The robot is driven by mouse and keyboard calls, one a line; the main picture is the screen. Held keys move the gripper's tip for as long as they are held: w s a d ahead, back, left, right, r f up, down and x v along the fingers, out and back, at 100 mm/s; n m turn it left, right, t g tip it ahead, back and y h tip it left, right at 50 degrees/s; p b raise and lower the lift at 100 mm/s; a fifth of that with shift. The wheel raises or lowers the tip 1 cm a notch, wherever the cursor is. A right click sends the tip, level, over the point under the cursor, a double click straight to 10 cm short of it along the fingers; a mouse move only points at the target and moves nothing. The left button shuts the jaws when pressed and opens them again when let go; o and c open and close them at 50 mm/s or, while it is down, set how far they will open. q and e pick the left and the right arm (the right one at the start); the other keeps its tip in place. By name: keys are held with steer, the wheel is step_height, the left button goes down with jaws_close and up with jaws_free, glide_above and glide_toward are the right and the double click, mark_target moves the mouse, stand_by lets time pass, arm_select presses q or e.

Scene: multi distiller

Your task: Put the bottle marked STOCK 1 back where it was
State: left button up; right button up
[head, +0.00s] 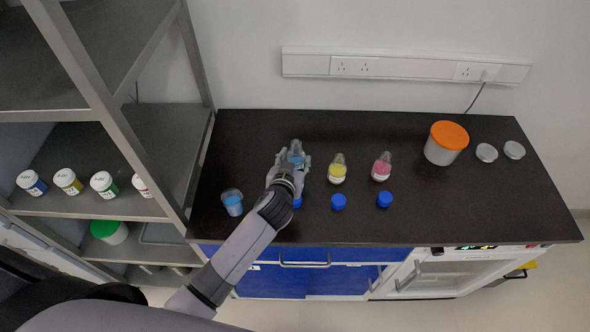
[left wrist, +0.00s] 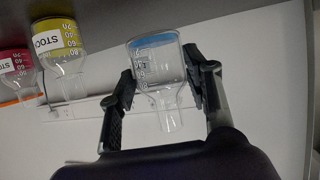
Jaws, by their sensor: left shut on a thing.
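My left gripper (head: 292,163) is shut on a clear bottle (head: 296,147) with a little blue liquid in it. In the left wrist view the gripper (left wrist: 161,68) has one finger on each side of the bottle (left wrist: 155,82), which appears upside down there. Measuring marks show on its wall, but no STOCK number is readable. In the head view it is over the back part of the dark bench (head: 440,210), left of a yellow bottle (head: 337,172). I cannot tell whether its base touches the bench. My right gripper is not in view.
A pink bottle (head: 382,167) stands right of the yellow one. Blue caps (head: 338,202) lie in front. A cup with blue liquid (head: 232,203) stands front left. An orange-lidded tub (head: 446,143) and two grey discs (head: 487,152) are at right. A shelf (head: 150,205) adjoins left.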

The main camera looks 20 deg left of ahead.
arm_select(q)
steer(key=shift+a+f, duration=0.1)
steer(key=shift+f, duration=2.3)
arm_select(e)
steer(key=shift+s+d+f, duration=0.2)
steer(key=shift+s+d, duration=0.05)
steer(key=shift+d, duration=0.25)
arm_select(q)
steer(key=shift+f+b, duration=0.25)
steer(key=shift+b, duration=0.2)
steer(key=o, duration=1.3)
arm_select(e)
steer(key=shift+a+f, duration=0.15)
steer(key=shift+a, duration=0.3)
arm_select(q)
steer(key=shift+r, duration=0.1)
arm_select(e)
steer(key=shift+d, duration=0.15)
